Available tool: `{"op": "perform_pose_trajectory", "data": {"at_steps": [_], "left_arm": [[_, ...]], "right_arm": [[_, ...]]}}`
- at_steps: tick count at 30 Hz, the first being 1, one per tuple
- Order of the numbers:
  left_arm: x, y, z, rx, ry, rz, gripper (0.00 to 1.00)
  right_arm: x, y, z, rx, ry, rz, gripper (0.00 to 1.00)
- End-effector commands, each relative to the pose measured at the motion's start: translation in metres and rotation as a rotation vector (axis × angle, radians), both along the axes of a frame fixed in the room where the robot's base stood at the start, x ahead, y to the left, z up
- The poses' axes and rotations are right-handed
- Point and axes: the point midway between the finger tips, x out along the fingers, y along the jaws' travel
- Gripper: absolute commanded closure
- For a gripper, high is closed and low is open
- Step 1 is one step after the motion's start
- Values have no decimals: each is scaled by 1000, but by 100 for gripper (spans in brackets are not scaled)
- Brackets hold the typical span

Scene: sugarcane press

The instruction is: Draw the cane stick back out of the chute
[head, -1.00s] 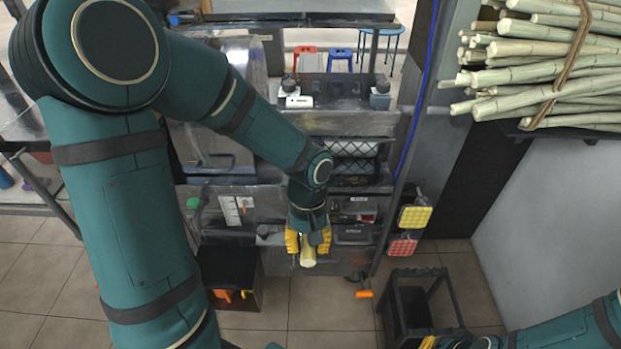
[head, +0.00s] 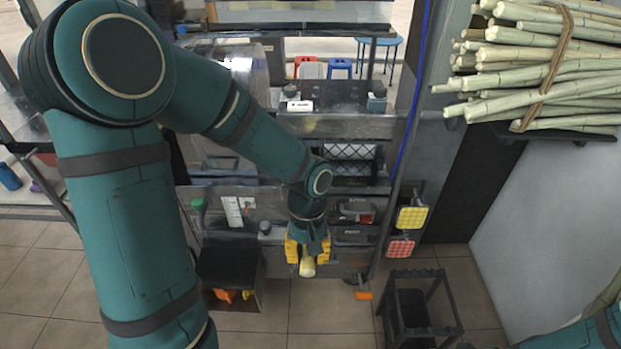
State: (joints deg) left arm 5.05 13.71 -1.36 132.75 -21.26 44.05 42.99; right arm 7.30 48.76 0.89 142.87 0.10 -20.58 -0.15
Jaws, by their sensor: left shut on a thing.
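My left gripper (head: 307,252), with yellow fingers, is shut on the cane stick (head: 307,268) in front of the press (head: 345,125). Only a short pale yellow end of the stick shows, below the fingers and pointing towards me. The rest of the stick is hidden behind the gripper and wrist, so I cannot tell whether any of it is in the chute. The chute mouth is not clearly visible. My right forearm shows at the lower right, but its gripper is out of view.
A bundle of cane (head: 545,60) lies on a shelf at the upper right. A dark open-framed stand (head: 412,275) is on the floor right of the press. A black box (head: 230,270) with orange items is at left. Yellow (head: 412,218) and red (head: 400,247) pads hang on the right post.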

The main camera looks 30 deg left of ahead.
Motion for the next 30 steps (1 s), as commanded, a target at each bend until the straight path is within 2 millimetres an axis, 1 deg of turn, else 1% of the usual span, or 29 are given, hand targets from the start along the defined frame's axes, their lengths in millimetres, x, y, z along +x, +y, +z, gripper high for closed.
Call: {"op": "perform_pose_trajectory", "data": {"at_steps": [6,7,9,18,21,23,26,30], "left_arm": [[-1,0,-1,-1,3,0,100],[-1,0,-1,0,2,0,58],[0,0,-1,0,2,0,36],[0,0,0,0,1,1,36],[1,1,5,0,-2,1,36],[3,1,11,1,-3,2,36],[6,3,27,1,-5,2,36],[11,6,56,1,-7,2,36]], "right_arm": [[0,0,0,0,0,0,100],[0,0,0,0,0,0,100],[0,0,0,0,0,0,100],[0,0,0,0,0,0,100],[0,0,0,0,0,0,100],[0,0,0,0,0,0,100],[0,0,0,0,0,0,100],[0,0,0,0,0,0,100]]}}
